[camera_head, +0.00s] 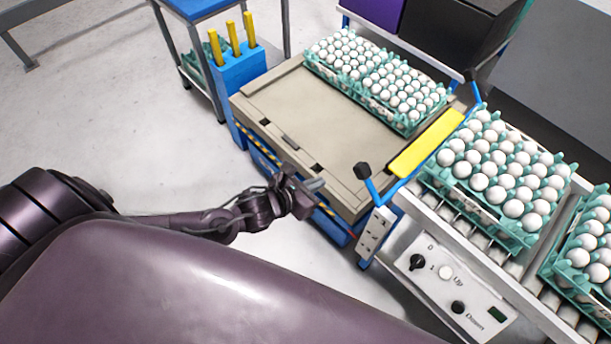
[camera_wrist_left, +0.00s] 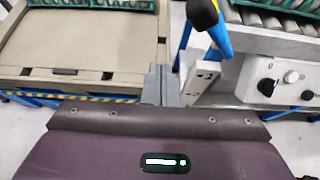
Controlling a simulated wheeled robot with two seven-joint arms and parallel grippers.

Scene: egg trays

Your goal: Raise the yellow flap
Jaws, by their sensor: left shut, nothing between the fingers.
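The yellow flap (camera_head: 427,143) is a long flat bar between the beige platform (camera_head: 300,120) and the roller conveyor. It appears to lie flat or slightly tilted. A blue lever with a black knob (camera_head: 362,171) rises at its near end; this knob also shows at the top of the left wrist view (camera_wrist_left: 202,13). My left gripper (camera_head: 318,185) is shut and empty, in front of the platform's near edge, left of the lever. In the left wrist view its fingers (camera_wrist_left: 161,85) are together, below and left of the knob. My right gripper is not in view.
Egg trays (camera_head: 413,127) stand at the platform's back. A tray of eggs (camera_head: 525,233) sits on the conveyor right of the flap. A control panel (camera_head: 455,290) with knobs is on the conveyor's side. A blue holder (camera_head: 238,70) with yellow bars stands left. Open floor lies left.

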